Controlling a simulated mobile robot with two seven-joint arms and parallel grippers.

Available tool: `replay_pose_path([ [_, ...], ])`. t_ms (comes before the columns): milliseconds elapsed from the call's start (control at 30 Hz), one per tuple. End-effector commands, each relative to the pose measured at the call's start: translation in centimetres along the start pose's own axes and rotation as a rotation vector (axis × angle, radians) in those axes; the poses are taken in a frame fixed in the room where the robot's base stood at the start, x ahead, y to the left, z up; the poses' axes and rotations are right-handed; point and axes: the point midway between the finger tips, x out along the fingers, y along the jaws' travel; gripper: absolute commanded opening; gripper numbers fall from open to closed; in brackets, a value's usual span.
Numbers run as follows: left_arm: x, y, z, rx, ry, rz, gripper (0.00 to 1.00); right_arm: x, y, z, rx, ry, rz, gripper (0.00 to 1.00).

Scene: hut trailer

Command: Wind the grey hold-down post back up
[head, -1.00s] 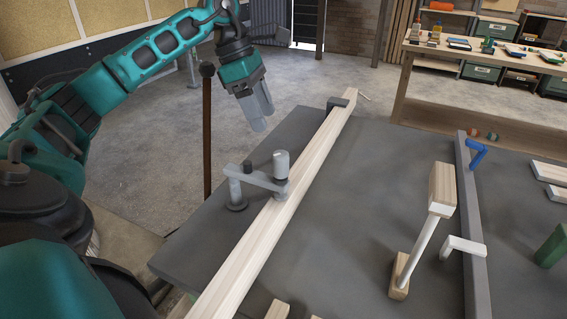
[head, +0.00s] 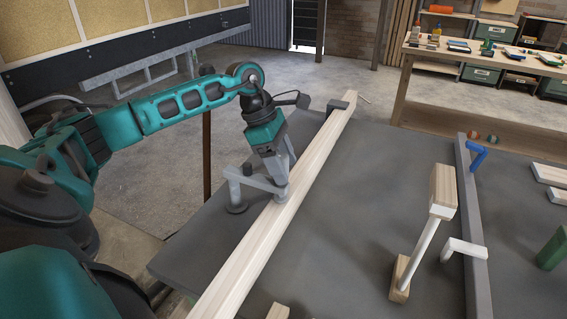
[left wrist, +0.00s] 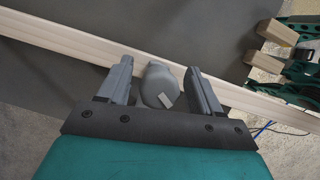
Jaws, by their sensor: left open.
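The grey hold-down post (head: 234,190) stands on the near-left part of the dark table, with its arm (head: 258,181) reaching over a long pale timber (head: 262,243). The arm's end rests at the timber. In the left wrist view the round grey top of the hold-down (left wrist: 159,84) sits between the fingers, with a small light mark on it. My left gripper (head: 279,180) points down over the arm's end; it also shows in the left wrist view (left wrist: 160,88), open, with gaps on both sides of the top. In the head view its fingers hide that top. My right gripper is not seen.
A grey stop (head: 338,104) sits at the timber's far end. A grey rail (head: 472,225) with a blue handle (head: 477,153) and a white handle (head: 463,247) runs along the right. A wooden block on a white rod (head: 443,190) stands before it. The table between is clear.

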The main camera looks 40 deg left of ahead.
Motion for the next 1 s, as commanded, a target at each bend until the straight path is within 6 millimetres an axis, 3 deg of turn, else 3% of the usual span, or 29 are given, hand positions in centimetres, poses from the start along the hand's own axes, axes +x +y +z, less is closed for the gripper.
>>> replay_pose_path([
  [333, 0.49, 0.00, -0.01, 0.000, 0.000, 0.000, 0.64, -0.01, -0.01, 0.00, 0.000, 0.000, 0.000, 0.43],
  [867, 0.44, 0.00, 0.00, 0.000, 0.000, 0.000, 0.15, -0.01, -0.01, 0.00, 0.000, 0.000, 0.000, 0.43],
  [1000, 0.43, 0.01, -0.01, -0.003, 0.000, 0.002, 0.13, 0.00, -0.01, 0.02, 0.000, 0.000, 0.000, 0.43],
])
